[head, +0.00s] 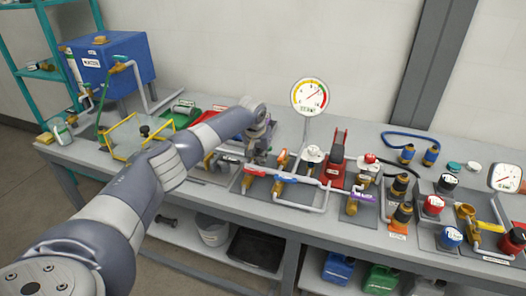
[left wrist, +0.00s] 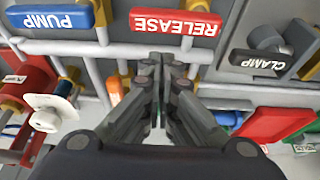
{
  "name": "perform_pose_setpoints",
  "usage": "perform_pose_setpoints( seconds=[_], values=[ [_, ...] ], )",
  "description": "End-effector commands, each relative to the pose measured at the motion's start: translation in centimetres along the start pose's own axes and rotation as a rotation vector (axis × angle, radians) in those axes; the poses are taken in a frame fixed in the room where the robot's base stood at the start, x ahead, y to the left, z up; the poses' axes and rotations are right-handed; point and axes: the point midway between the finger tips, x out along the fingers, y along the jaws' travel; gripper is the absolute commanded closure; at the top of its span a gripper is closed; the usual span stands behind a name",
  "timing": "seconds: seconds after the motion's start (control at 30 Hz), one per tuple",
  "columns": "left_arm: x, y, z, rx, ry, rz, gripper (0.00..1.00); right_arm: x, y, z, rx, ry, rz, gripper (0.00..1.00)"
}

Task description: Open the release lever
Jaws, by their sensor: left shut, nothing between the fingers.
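The release lever is a red bar with white RELEASE lettering, upside down at the top middle of the left wrist view (left wrist: 175,23). In the head view its red handle (head: 257,171) lies along the pipework at the front of the bench skid. My left gripper (head: 259,155) is above and just behind the lever, pointing down. In the left wrist view its fingertips (left wrist: 160,60) are together and empty, just short of the red bar; I cannot tell whether they touch it. My right gripper is not in view.
A blue PUMP lever (left wrist: 50,18) and a dark CLAMP lever (left wrist: 262,60) flank the release lever. A pressure gauge (head: 310,96) stands behind. Pipes and valves crowd the bench to the right. A yellow frame (head: 130,138) stands to the left.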

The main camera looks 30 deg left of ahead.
Motion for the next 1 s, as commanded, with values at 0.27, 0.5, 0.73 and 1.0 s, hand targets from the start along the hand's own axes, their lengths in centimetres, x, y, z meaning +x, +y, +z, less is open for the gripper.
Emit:
perform_pose_setpoints(
  seconds=[0.27,0.5,0.73,1.0],
  values=[
    [-0.6,-0.1,1.5,0.000,0.001,-0.002,1.00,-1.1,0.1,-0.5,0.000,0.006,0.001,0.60],
    [-0.6,0.0,1.8,0.001,0.000,-0.001,1.00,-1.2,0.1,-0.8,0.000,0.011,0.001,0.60],
    [-0.6,0.0,1.7,0.001,0.000,0.000,1.00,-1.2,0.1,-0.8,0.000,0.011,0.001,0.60],
    [-0.7,0.1,1.9,0.045,-0.001,0.016,1.00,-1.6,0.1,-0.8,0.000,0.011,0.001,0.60]
  ],
)
